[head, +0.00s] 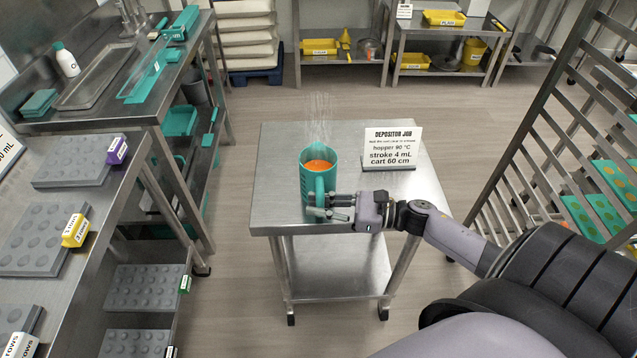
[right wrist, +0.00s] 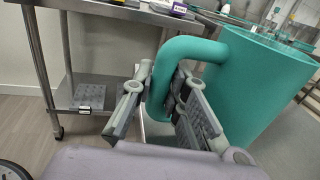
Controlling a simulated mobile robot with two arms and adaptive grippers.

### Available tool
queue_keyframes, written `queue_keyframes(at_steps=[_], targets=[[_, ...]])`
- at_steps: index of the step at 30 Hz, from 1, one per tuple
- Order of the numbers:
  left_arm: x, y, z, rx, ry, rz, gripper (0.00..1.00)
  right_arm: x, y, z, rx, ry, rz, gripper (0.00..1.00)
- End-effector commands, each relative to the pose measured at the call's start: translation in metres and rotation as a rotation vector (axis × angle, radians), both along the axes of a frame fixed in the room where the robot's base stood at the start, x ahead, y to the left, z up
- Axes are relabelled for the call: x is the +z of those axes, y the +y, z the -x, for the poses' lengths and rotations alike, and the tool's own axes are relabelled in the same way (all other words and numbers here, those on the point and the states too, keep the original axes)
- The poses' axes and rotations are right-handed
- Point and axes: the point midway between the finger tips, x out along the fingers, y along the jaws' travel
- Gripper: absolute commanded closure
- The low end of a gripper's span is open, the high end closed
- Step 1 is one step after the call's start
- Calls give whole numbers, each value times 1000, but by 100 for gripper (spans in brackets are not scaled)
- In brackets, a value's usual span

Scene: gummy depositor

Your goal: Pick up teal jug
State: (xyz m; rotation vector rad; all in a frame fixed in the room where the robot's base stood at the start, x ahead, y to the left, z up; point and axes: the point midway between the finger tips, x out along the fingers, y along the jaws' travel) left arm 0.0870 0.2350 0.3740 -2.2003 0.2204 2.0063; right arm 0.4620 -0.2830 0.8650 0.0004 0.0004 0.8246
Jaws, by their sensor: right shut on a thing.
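The teal jug (head: 307,182) holds orange liquid, with steam-like wisps above it. It is upright at the left part of the steel cart top (head: 268,205); I cannot tell whether its base touches the top. My right gripper (head: 319,205) reaches in from the right and is shut on the jug's handle. In the right wrist view the teal handle (right wrist: 160,95) runs down between the two fingers of the gripper (right wrist: 162,78), and the jug body (right wrist: 250,85) is to the right. The jug's lower part is partly hidden by the gripper. My left gripper is not seen.
A sign (head: 392,148) stands behind the jug on the cart. A steel bench with grey moulds (head: 75,160) is at the left. A tall rack (head: 560,130) is at the right. Floor behind the cart is clear up to the back shelves (head: 345,60).

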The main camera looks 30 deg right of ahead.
Motion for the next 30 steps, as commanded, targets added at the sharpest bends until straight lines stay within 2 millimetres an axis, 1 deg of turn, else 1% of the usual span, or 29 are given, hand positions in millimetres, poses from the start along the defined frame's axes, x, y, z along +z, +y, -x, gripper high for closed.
queue_keyframes(at_steps=[10,20,23,26,29,30], targets=[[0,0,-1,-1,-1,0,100,0,0,0,0,0,0,100],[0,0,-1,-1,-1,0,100,5,0,-1,1,-6,0,100],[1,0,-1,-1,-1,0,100,11,0,0,2,-6,1,100],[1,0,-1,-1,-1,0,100,23,0,0,3,-7,1,100],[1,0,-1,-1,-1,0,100,43,0,0,4,-9,3,100],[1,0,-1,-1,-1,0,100,54,0,0,4,-9,5,100]])
